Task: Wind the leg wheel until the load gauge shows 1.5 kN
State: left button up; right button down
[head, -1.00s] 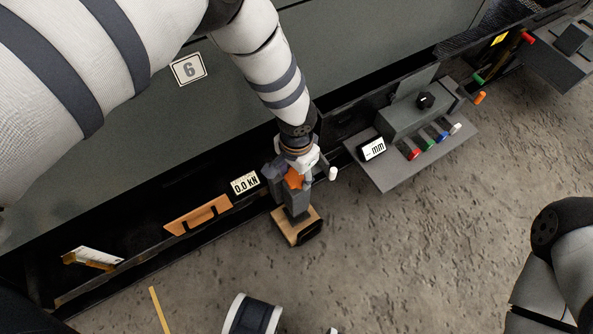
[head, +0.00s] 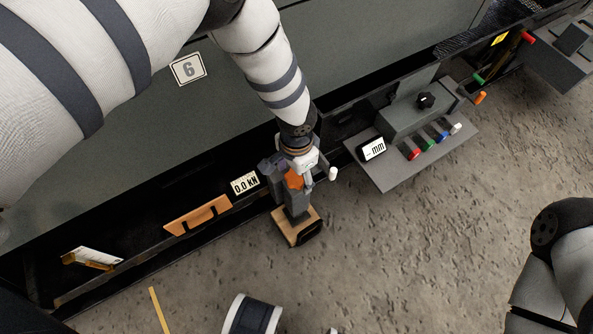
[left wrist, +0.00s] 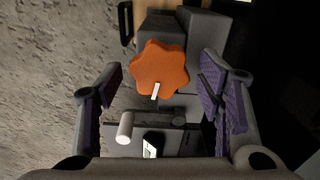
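The leg wheel is an orange lobed knob (head: 293,180) on a grey leg above a wooden block. In the left wrist view the wheel (left wrist: 160,68) has a white mark on its near edge. My left gripper (head: 296,174) is above the wheel, pointing down. In the left wrist view its two purple-padded fingers (left wrist: 163,78) are spread, one on each side of the wheel, with gaps to it. The load gauge (head: 245,184) reads 0.0 kN. My right arm shows at the lower right; its gripper is out of view.
A wooden block (head: 291,232) supports the leg on the rough floor. To the right a grey console (head: 389,178) carries a "-- mm" display (head: 372,149), a black knob (head: 425,100) and several coloured handles. An orange bracket (head: 198,214) lies left of the gauge. Floor in front is mostly clear.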

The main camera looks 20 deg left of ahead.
aim_at(296, 176)
pick_arm(q)
notch_tip(296, 176, up, 12)
dwell(0.6)
jog(key=shift+r, duration=0.1)
